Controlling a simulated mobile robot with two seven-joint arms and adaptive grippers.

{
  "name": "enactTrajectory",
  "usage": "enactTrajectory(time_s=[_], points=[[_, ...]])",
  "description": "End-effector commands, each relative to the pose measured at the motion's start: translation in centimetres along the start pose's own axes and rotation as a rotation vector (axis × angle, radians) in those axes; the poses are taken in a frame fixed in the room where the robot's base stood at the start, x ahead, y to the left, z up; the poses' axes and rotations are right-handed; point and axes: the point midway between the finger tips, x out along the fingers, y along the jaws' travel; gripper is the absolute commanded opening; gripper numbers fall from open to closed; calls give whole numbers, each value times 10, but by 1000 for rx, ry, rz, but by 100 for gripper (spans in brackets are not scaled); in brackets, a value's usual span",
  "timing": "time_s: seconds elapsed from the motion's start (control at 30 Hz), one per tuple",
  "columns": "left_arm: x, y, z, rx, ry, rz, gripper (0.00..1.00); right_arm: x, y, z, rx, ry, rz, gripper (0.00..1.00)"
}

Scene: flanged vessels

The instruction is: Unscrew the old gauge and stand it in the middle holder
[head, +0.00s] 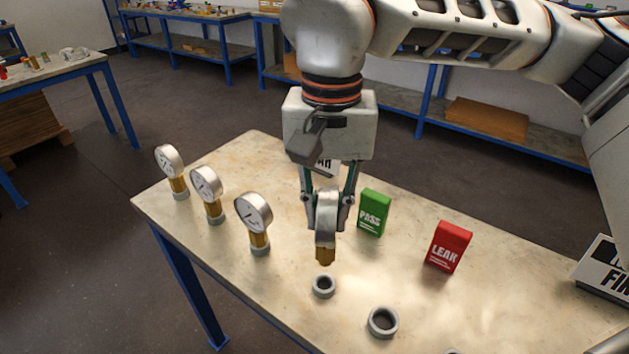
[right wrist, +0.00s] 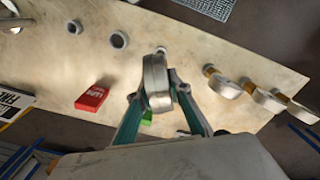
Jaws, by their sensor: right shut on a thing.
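My right gripper (head: 328,205) is shut on a gauge (head: 326,226) with a silver round case and brass stem. The gauge hangs upright, stem down, its face edge-on to the head camera. It also shows between the fingers in the right wrist view (right wrist: 156,82). A second empty ring holder (head: 383,322) stands nearer, and part of another shows at the bottom edge. My left gripper is not in view.
Three other gauges (head: 171,170) (head: 208,190) (head: 254,220) stand upright in grey collars along the table's left. A green PASS block (head: 373,212) and a red LEAK block (head: 447,246) stand right of my gripper. A black-and-white sign (head: 604,268) is at far right.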

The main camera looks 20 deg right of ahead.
Motion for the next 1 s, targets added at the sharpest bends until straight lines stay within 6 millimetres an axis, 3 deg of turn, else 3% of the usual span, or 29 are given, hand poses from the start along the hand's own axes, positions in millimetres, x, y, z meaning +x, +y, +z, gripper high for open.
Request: enactTrajectory(time_s=[0.4,0.57,1.0], points=[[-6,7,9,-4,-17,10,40,-1,0,0,0,1,-1,0],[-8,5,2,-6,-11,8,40,-3,0,2,0,4,-1,0],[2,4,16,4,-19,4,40,38,0,2,0,-3,3,0]])
